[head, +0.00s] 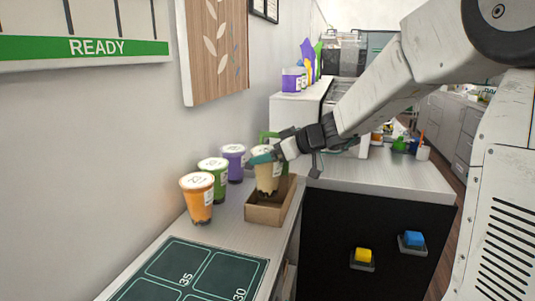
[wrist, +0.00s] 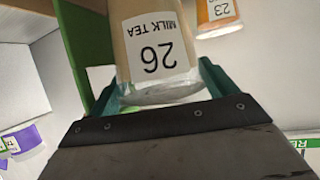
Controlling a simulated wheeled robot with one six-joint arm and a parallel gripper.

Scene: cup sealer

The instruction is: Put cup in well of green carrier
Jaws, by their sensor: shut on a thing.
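My gripper (head: 266,157), with teal fingers, is shut on a beige milk tea cup (head: 267,179). In the wrist view the cup (wrist: 157,45) stands between the fingers, with a white label reading "26 MILK TEA" upside down to the camera. In the head view the cup appears upright, over or inside an open brown box (head: 264,214); I cannot tell whether its base touches the box floor. A green frame (head: 266,136) shows just behind the gripper and may be the green carrier. Its well is hidden. A green strip (wrist: 85,50) also shows in the wrist view.
Orange (head: 199,205), green (head: 214,174) and purple (head: 235,164) cups stand in a row along the wall, left of the box. A dark numbered mat (head: 190,272) lies in front. Yellow (head: 363,255) and blue (head: 414,238) buttons are on the black front panel.

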